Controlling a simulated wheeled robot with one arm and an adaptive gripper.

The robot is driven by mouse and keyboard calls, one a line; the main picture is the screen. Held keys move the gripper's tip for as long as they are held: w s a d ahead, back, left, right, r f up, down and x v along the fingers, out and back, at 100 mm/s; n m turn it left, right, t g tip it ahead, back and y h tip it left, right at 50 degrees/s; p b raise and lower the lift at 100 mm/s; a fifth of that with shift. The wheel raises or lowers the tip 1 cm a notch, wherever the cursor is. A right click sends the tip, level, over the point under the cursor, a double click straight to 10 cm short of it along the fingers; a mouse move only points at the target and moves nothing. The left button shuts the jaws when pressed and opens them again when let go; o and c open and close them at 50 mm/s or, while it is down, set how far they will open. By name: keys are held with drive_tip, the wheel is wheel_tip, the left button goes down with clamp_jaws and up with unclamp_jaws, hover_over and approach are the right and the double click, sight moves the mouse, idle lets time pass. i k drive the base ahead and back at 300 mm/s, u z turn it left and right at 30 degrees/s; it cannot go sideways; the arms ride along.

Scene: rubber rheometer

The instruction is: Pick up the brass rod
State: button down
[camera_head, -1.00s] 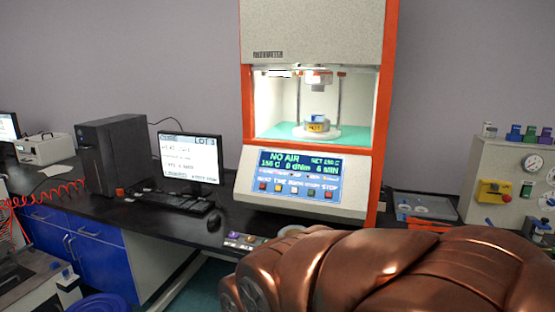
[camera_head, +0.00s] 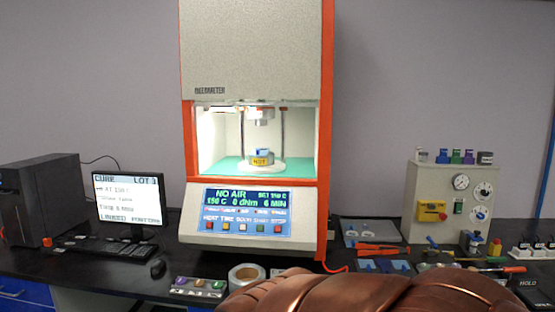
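I cannot make out a brass rod for certain in the head view. Small thin items lie on the dark bench at the right, among them a red-handled tool (camera_head: 507,269), but they are too small to identify. A large copper-coloured part of my own arm fills the bottom middle and hides the bench front there. My gripper is not in view, so its state and anything in it are hidden.
The orange-edged rheometer (camera_head: 255,60) stands mid-bench, its chamber open. A monitor (camera_head: 128,202), keyboard (camera_head: 108,247) and computer tower (camera_head: 45,195) are left. A tape roll (camera_head: 247,276) lies in front. A beige gauge box (camera_head: 428,182) and trays (camera_head: 370,229) are right.

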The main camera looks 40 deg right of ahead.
sight(491, 259)
drive_tip(key=z, duration=1.1)
drive_tip(key=k, duration=0.35)
drive_tip(key=z, duration=1.65)
drive_tip(key=i, duration=1.75)
drive_tip(key=u, duration=1.45)
